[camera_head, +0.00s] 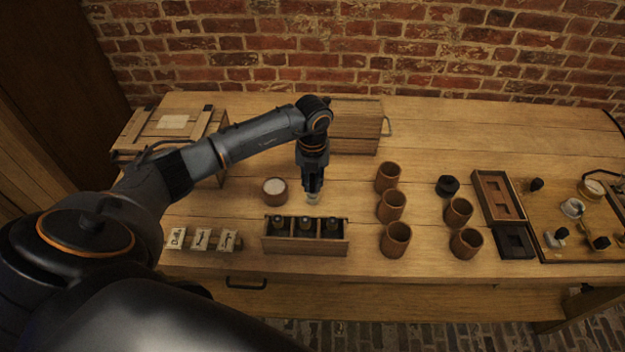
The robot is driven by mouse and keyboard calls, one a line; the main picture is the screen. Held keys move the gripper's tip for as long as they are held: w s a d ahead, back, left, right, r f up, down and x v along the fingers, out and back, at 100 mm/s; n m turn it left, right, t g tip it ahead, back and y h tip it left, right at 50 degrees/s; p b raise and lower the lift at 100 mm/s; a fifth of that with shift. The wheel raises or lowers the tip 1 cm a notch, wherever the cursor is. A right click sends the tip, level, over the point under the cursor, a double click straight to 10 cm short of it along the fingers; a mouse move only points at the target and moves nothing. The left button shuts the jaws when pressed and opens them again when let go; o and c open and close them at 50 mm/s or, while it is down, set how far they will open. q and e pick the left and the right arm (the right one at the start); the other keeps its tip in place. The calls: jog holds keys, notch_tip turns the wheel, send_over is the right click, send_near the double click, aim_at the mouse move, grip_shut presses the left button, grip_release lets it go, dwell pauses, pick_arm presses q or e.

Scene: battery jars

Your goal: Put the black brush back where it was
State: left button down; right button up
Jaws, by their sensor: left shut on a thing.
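My left gripper (312,190) points down above the table, just behind the right part of a wooden box with compartments (305,247). It is shut on a small pale-ended thing (312,199); the jaws hide most of it, and I cannot tell if it is the black brush. Dark bottle-like things (277,222) stand in the box. No black brush can be made out clearly elsewhere. My right gripper is not in view.
A round cup with white contents (274,188) stands left of the gripper. Several brown cups (396,238) stand to the right, with a black round thing (447,185) beyond. Small picture cards (201,239) lie front left. A wooden chest (354,128) stands behind the gripper.

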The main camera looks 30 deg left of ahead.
pick_arm(q)
jog(key=shift+f, duration=0.1)
jog(key=c, duration=1.3)
grip_release()
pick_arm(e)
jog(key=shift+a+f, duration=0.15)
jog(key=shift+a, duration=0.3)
pick_arm(q)
jog(key=shift+r, duration=0.3)
notch_tip(320, 180, up, 12)
jog(key=shift+f+b, duration=0.15)
jog(key=shift+b, duration=0.9)
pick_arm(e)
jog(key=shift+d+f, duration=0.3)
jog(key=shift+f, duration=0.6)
